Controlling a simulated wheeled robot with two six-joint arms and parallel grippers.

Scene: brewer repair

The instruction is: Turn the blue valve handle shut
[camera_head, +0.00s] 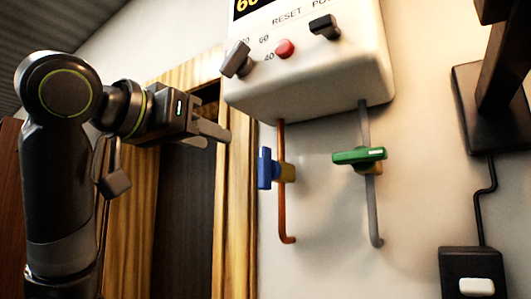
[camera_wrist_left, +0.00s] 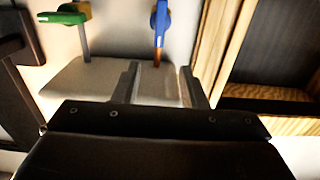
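The blue valve handle (camera_head: 265,168) stands upright, in line with the copper pipe (camera_head: 282,210) under the white brewer (camera_head: 310,70). It also shows at the top of the left wrist view (camera_wrist_left: 160,18), beyond the fingertips. My left gripper (camera_head: 217,135) is left of the handle and a little higher, apart from it. In the left wrist view its two fingers (camera_wrist_left: 160,70) are spread with nothing between them. My right gripper is in neither view.
A green valve handle (camera_head: 359,156) lies level across the grey pipe (camera_head: 373,215) to the right. The brewer's knobs and red button (camera_head: 285,49) are above. A wooden frame (camera_head: 233,200) borders a dark opening on the left. A black switch box (camera_head: 472,273) is lower right.

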